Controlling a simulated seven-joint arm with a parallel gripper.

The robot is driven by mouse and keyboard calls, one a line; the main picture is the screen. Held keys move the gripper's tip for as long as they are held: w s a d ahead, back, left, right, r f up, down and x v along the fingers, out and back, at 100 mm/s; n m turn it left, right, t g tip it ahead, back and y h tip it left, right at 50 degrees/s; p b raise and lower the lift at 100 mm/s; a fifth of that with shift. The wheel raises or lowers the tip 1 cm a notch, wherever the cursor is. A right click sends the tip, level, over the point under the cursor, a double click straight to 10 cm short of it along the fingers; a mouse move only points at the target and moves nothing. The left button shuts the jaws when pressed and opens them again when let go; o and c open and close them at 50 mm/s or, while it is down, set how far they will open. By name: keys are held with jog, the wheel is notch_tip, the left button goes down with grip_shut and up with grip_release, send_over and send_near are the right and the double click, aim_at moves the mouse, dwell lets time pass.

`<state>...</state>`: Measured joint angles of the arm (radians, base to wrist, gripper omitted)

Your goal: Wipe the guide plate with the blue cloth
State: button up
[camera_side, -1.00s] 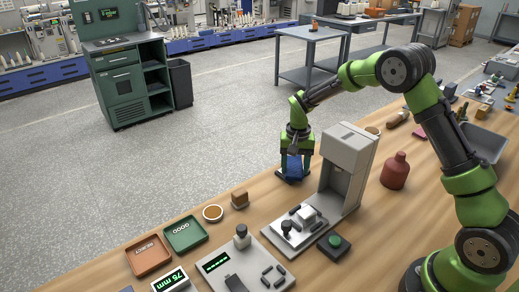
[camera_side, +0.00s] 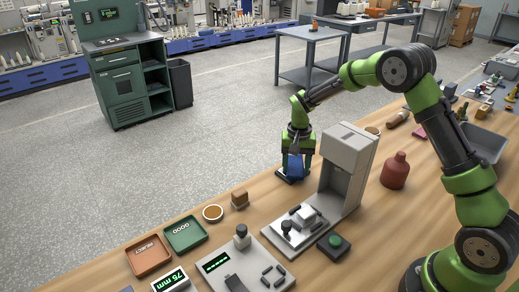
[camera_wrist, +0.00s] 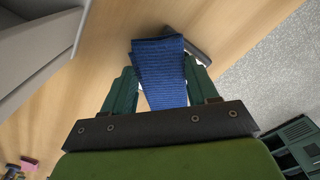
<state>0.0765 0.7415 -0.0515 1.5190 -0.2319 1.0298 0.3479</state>
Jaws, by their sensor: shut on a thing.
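The blue cloth (camera_side: 295,166) hangs between the fingers of my gripper (camera_side: 294,171), low over the bench behind the grey upright machine. In the wrist view the ribbed cloth (camera_wrist: 161,73) is pinched between the green fingers of my gripper (camera_wrist: 160,84) and spreads out past their tips.
The tall grey machine (camera_side: 347,150) stands close to the right of my gripper. A red-brown bottle (camera_side: 395,171) stands right of the machine.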

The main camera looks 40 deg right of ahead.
aim_at(288, 173)
jog(key=a, duration=0.3)
jog(key=shift+a, duration=0.2)
jog(key=shift+d+r, duration=0.15)
jog(key=shift+r, duration=4)
